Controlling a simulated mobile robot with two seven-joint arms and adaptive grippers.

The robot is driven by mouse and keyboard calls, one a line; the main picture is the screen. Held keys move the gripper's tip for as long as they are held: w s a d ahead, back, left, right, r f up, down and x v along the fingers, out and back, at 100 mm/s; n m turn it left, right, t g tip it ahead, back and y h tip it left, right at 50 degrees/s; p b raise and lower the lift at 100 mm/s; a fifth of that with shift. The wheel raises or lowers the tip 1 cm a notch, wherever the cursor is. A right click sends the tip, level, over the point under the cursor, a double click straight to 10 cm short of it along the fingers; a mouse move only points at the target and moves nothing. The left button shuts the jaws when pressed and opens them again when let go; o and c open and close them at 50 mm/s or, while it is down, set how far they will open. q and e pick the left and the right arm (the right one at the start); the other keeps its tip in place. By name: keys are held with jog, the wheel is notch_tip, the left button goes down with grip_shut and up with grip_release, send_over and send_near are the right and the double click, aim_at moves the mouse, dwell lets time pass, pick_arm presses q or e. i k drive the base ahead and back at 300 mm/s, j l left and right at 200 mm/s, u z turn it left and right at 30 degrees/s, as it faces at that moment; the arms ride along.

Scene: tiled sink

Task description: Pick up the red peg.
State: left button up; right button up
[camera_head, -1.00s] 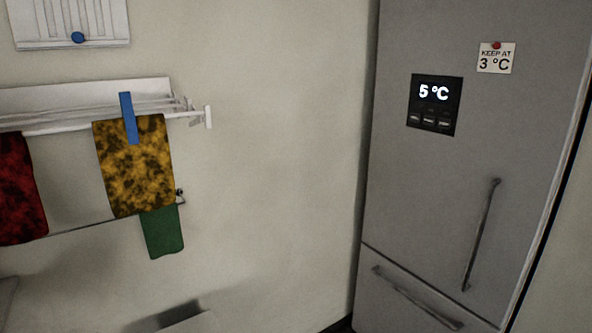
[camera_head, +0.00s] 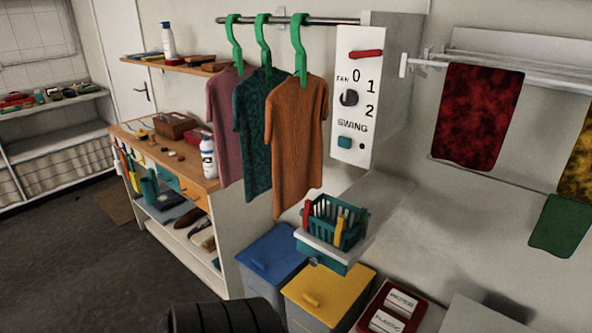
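A slim red peg (camera_head: 306,213) stands upright at the left side of a small teal basket (camera_head: 350,212). The basket sits on a pale wall shelf, below the hanging shirts and the white fan panel. A yellow peg (camera_head: 339,230) stands at the front of the same basket, and more pale items are inside it. A red bar (camera_head: 366,54) is also on the fan panel; I cannot tell whether it is a peg or a switch part.
A blue bin (camera_head: 270,262) and a yellow-lidded bin (camera_head: 328,290) stand below the basket. Three shirts on green hangers, one orange (camera_head: 295,140), hang left of the panel. A drying rack with a red cloth (camera_head: 478,115) is at right. Dark floor is open at left.

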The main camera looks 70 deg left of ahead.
aim_at(308, 210)
jog(key=u, duration=2.05)
